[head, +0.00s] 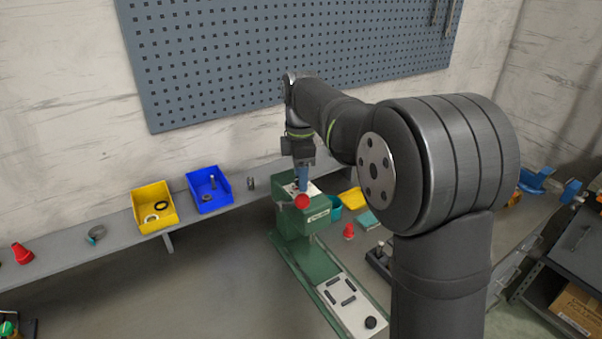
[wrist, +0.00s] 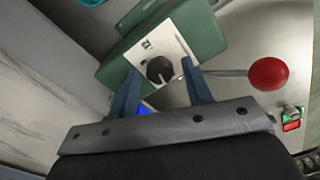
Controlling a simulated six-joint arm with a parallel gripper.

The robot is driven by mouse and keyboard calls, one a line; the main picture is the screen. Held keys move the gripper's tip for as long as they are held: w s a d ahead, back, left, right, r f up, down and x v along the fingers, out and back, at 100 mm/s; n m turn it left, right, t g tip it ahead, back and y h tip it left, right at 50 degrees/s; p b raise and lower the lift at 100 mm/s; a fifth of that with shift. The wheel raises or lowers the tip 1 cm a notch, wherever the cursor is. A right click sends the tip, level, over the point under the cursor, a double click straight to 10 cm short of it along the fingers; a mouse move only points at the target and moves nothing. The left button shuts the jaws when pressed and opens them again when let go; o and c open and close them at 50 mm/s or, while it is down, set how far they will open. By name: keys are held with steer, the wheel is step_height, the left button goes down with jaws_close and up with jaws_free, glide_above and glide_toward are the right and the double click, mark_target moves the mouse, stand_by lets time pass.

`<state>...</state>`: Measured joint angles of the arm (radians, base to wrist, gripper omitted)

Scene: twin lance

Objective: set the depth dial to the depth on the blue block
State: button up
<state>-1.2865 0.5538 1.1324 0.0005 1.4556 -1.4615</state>
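The depth dial (wrist: 158,71) is a black knob on a white plate (wrist: 150,43) on top of the green machine (head: 318,262). My gripper (wrist: 160,66) is open, with its two blue fingers apart on either side of the knob in the wrist view. The fingers look clear of the knob, but I cannot tell how far down they reach. In the head view my gripper (head: 302,180) is over the machine's top and hides the dial. A blue patch (wrist: 147,107) shows between the fingers; I cannot tell what it is. No depth figure is readable.
A lever with a red ball (wrist: 269,75) sticks out beside the dial; the ball also shows in the head view (head: 302,201). A yellow bin (head: 153,207) and a blue bin (head: 208,189) stand on the shelf to the left. A red cone (head: 348,231) stands right of the machine.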

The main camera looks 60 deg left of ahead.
steer(key=c, duration=0.8)
steer(key=shift+o, duration=0.2)
steer(key=shift+m, duration=0.3)
steer(key=m, duration=0.7)
steer(key=shift+m, duration=0.3)
steer(key=m, duration=1.1)
steer(key=shift+m, duration=0.4)
